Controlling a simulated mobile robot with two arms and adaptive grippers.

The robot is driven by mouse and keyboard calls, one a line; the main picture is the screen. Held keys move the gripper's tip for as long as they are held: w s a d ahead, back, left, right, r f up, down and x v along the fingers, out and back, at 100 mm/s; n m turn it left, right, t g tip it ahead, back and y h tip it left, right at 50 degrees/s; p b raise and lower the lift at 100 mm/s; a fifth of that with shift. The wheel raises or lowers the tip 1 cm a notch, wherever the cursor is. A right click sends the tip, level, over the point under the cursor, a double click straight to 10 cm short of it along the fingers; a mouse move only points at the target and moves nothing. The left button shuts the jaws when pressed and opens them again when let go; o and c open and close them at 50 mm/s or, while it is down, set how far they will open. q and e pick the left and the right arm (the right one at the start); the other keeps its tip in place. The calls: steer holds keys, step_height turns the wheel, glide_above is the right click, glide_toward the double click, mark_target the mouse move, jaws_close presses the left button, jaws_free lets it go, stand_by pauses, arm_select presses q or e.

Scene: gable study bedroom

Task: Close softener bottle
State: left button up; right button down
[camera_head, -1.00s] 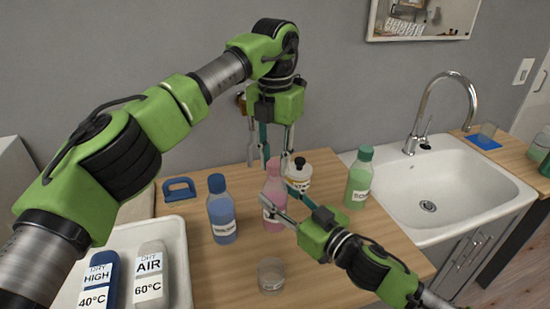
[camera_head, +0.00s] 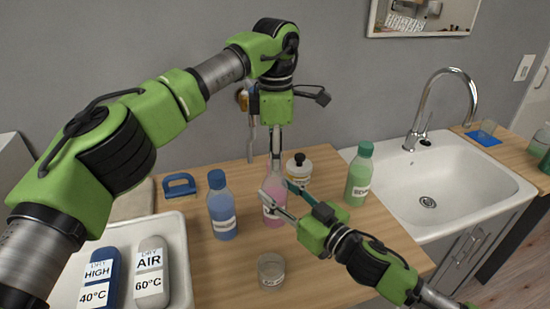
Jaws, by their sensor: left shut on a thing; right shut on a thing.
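A pink bottle (camera_head: 273,215) stands upright on the wooden counter; its label is too small and covered to read, so I cannot confirm that it is the softener. My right gripper (camera_head: 279,202) reaches in from the right and is shut on the bottle's body. My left gripper (camera_head: 276,168) points straight down over the bottle and is shut at its top, on what looks like the pink cap. The fingers hide the cap now, so I cannot tell how it sits on the neck.
A blue bottle (camera_head: 221,208) stands close on the left, a green bottle (camera_head: 358,178) to the right. A clear glass (camera_head: 271,269) stands in front. A white tray (camera_head: 181,255) and sink (camera_head: 463,190) flank the counter.

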arm_select(q)
steer(key=m, duration=0.5)
steer(key=shift+m, duration=0.4)
steer(key=m, duration=1.2)
steer(key=shift+a, duration=0.1)
steer(key=m, duration=0.6)
steer(key=shift+m, duration=0.3)
steer(key=o, duration=0.8)
steer(key=shift+r, duration=0.1)
step_height(320, 180, up, 7)
steer(key=shift+r, duration=0.15)
